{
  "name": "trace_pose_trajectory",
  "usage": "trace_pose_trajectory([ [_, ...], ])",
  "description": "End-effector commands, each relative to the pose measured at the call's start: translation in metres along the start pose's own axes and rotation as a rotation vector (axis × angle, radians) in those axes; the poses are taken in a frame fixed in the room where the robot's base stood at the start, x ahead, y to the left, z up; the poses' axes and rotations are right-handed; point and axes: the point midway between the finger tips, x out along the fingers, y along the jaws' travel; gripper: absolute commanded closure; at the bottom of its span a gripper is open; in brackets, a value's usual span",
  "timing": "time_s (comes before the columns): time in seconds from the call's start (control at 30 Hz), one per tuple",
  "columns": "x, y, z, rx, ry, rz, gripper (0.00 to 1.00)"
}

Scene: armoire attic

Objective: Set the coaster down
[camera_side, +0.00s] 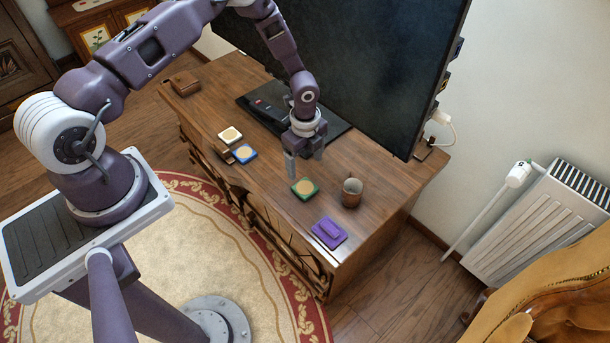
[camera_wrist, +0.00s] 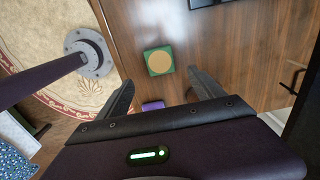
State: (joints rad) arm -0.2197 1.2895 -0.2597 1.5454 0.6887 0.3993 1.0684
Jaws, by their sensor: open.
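A green-edged square coaster (camera_side: 305,188) with a tan round face lies flat on the wooden cabinet top (camera_side: 375,150). In the wrist view the coaster (camera_wrist: 159,60) shows whole, just beyond the gap between my fingertips. My gripper (camera_side: 304,168) points down above the cabinet top close to the coaster. Its two fingers are spread, with nothing between them; they also show in the wrist view (camera_wrist: 160,80). A blue-edged coaster (camera_side: 245,154) and a pale-edged one (camera_side: 230,134) lie farther left on the top.
A brown mug (camera_side: 351,192) stands close to the right of the green coaster. A purple block-like item (camera_side: 329,232) lies near the front right corner. A large dark screen (camera_side: 350,60) on a black base rises behind my gripper. A small brown box (camera_side: 185,84) sits far left.

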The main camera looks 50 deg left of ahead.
Motion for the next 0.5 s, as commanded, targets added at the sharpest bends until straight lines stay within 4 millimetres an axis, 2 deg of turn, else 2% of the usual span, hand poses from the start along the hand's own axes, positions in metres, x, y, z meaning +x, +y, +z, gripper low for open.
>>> trace_pose_trajectory([
  [0.1, -0.016, 0.000, 0.000, 0.000, 0.000, 0.000, 0.23],
  [0.3, -0.023, 0.000, 0.000, -0.002, -0.001, -0.001, 0.23],
  [0.37, -0.034, -0.003, 0.002, -0.020, -0.010, -0.010, 0.23],
  [0.47, -0.090, -0.012, 0.008, -0.120, -0.049, -0.055, 0.23],
  [0.5, -0.123, -0.013, 0.011, -0.185, -0.068, -0.081, 0.23],
])
